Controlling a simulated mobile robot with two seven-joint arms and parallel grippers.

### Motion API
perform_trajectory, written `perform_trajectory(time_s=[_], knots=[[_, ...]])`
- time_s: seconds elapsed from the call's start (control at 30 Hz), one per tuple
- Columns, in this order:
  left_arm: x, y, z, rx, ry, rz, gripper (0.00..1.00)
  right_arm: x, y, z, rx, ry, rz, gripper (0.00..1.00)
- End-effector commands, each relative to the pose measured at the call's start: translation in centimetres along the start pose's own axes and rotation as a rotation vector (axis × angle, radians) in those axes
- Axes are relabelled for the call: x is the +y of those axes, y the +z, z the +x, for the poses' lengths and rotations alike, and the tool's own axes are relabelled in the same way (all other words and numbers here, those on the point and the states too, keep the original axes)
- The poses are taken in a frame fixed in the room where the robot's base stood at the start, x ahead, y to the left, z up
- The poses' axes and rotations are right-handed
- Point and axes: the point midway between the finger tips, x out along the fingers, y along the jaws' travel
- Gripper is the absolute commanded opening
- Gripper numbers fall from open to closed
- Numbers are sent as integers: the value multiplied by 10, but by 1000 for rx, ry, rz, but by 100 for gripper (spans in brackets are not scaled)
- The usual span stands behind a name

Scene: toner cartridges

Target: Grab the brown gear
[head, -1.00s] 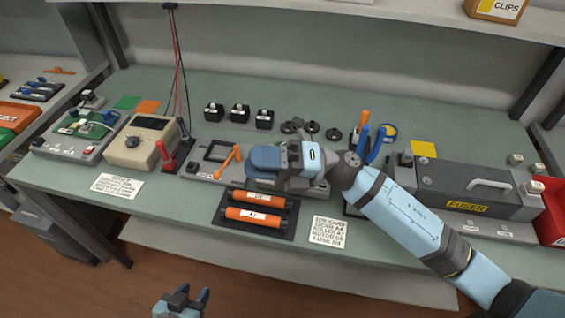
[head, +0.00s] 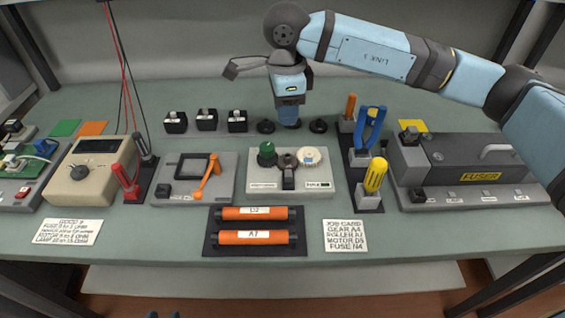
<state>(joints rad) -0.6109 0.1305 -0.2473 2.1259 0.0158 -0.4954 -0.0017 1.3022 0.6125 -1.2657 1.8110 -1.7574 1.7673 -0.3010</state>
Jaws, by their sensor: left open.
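No gear in the head view is clearly brown. A dark gear-like piece (head: 265,127) and another dark one (head: 318,126) stand at the back of the bench. My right gripper (head: 289,122) points down between them; its fingers and whatever is under them are hard to make out. In front, a grey fixture (head: 258,185) carries a green piece (head: 267,150), a dark grey piece (head: 288,162) and a cream gear (head: 308,155). My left gripper (head: 162,315) shows only its open tips at the bottom edge, away from the bench.
Black blocks (head: 207,120) stand left of the dark gears. A tool holder (head: 368,204) with pliers and a yellow screwdriver (head: 375,175) stands right of the fixture, beside the fuser unit (head: 465,165). Orange rollers (head: 254,237) and a job card (head: 345,236) lie in front.

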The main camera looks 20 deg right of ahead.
Motion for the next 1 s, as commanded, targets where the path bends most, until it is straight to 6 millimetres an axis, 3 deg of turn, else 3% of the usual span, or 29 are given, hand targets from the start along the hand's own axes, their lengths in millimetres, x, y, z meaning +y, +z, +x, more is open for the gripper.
perform_trajectory(time_s=[0.1,0.3,0.57,0.9,1.0], knots=[[1,0,0,2,1,-1,43,1,0,27,0,7,0,33],[1,2,1,2,1,0,43,1,1,61,-3,5,0,33],[1,4,2,0,0,1,43,2,1,78,-5,4,-1,33],[0,6,2,-1,0,5,43,3,-2,122,-5,6,1,33],[0,5,2,-1,0,5,43,3,-1,126,-5,4,0,33]])
